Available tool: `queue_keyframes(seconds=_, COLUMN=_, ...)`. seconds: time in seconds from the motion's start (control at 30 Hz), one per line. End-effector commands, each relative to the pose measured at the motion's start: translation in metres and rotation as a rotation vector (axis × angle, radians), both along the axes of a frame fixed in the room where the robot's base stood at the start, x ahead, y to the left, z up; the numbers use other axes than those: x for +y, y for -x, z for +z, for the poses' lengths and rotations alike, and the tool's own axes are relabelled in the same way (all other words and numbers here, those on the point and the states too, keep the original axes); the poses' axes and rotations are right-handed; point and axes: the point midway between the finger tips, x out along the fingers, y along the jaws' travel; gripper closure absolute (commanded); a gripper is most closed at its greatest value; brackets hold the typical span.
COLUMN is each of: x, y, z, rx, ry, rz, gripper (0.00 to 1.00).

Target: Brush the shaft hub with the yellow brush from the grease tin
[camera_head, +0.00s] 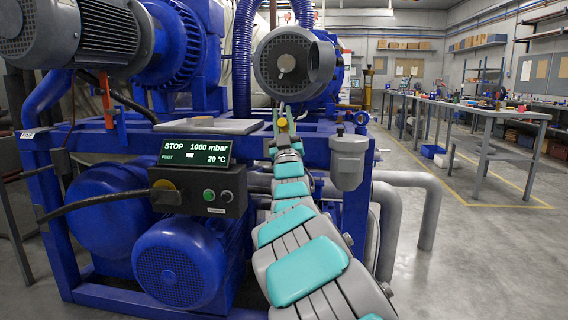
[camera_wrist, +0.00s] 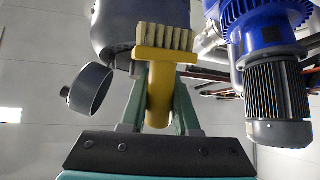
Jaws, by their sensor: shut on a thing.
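My gripper (camera_head: 283,112) is at the end of my outstretched arm, in front of and below the grey round housing (camera_head: 275,78). In the wrist view its green fingers (camera_wrist: 158,98) are shut on the handle of the yellow brush (camera_wrist: 158,62). The brush's pale bristles (camera_wrist: 166,37) point away from the gripper, beside the grey housing (camera_wrist: 112,28); I cannot tell whether they touch it. In the head view a small yellow part of the brush (camera_head: 283,123) shows at the gripper. The shaft hub (camera_head: 286,62) seems to be the housing's light centre. I cannot make out a grease tin.
A control box (camera_head: 199,190) with a lit display and buttons stands left of my arm. A grey filter bowl (camera_head: 348,160) hangs close to its right. Blue frame and pipes surround the arm. A large motor (camera_head: 95,30) is upper left. Open floor and workbenches (camera_head: 470,110) lie right.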

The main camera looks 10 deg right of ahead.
Motion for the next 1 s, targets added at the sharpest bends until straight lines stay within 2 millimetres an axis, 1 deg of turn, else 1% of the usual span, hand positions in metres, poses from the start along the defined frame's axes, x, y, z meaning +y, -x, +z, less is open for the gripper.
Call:
queue_keyframes(seconds=0.03, x=0.003, y=0.011, z=0.027, rx=-0.016, ry=-0.005, rz=0.006, gripper=1.00)
queue_keyframes(seconds=0.2, x=0.007, y=0.041, z=0.093, rx=-0.023, ry=-0.019, rz=0.019, gripper=1.00)
queue_keyframes(seconds=0.3, x=0.008, y=0.056, z=0.120, rx=-0.020, ry=-0.024, rz=0.022, gripper=1.00)
queue_keyframes(seconds=0.4, x=0.008, y=0.071, z=0.143, rx=-0.026, ry=-0.030, rz=0.025, gripper=1.00)
queue_keyframes(seconds=0.5, x=0.009, y=0.078, z=0.155, rx=-0.022, ry=-0.032, rz=0.026, gripper=1.00)
queue_keyframes(seconds=0.67, x=0.009, y=0.081, z=0.162, rx=-0.022, ry=-0.033, rz=0.027, gripper=1.00)
queue_keyframes(seconds=0.87, x=0.006, y=0.073, z=0.164, rx=-0.022, ry=-0.034, rz=0.028, gripper=1.00)
queue_keyframes(seconds=1.0, x=0.002, y=0.061, z=0.164, rx=-0.020, ry=-0.035, rz=0.027, gripper=1.00)
